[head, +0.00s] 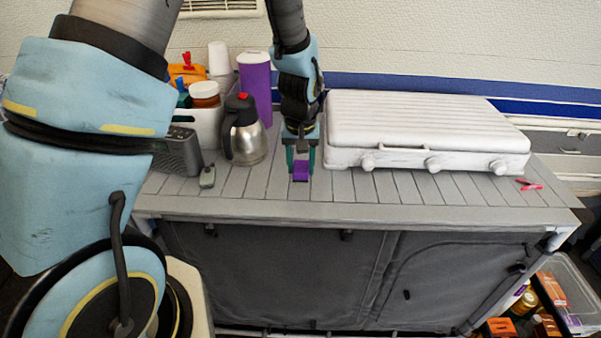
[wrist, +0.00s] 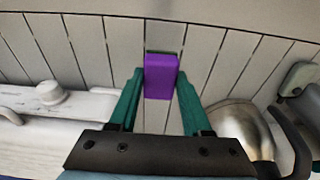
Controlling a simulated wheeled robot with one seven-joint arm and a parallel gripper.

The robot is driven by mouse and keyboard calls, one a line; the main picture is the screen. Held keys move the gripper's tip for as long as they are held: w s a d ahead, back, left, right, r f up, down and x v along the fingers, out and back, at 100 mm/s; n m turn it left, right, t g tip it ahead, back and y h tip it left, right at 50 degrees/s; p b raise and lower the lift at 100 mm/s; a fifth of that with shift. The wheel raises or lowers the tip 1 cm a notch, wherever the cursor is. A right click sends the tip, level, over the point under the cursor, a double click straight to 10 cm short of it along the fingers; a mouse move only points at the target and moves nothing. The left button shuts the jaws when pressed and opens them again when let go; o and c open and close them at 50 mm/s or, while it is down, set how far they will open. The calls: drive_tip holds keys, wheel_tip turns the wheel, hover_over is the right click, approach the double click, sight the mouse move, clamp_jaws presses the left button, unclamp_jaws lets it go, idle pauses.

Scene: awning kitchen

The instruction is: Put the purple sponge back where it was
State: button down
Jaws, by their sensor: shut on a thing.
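The purple sponge (head: 300,170) is a small block between the fingers of my gripper (head: 301,160), at the middle of the slatted counter. In the wrist view the sponge (wrist: 161,77) sits between the two green fingertips of my gripper (wrist: 160,85), which are shut on it. The sponge is on or just above the counter slats; I cannot tell whether it touches them.
A white stove (head: 425,135) with knobs stands close on the right. A steel jug (head: 246,140), a purple cylinder (head: 256,85) and a grey box-like device (head: 180,152) stand on the left. A small grey item (head: 207,177) lies near the front. The counter's front strip (head: 350,205) is clear.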

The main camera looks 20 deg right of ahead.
sight(301, 168)
drive_tip(key=shift+f+p, duration=0.3)
drive_tip(key=shift+f, duration=1.3)
drive_tip(key=shift+f, duration=0.15)
drive_tip(key=shift+c, duration=1.7)
unclamp_jaws()
drive_tip(key=r, duration=0.4)
drive_tip(key=s+r+b, duration=0.1)
drive_tip(key=r, duration=0.3)
drive_tip(key=r+b, duration=0.1)
drive_tip(key=r, duration=0.3)
drive_tip(key=shift+s+a+r, duration=0.1)
drive_tip(key=shift+s+a, duration=0.25)
drive_tip(key=shift+a, duration=0.05)
drive_tip(key=s+a+r+n, duration=0.1)
drive_tip(key=s+a+n, duration=0.1)
drive_tip(key=a, duration=2.7)
drive_tip(key=shift+a+r+n+y, duration=0.15)
drive_tip(key=shift+r+n+y, duration=0.2)
drive_tip(key=shift+n, duration=0.55)
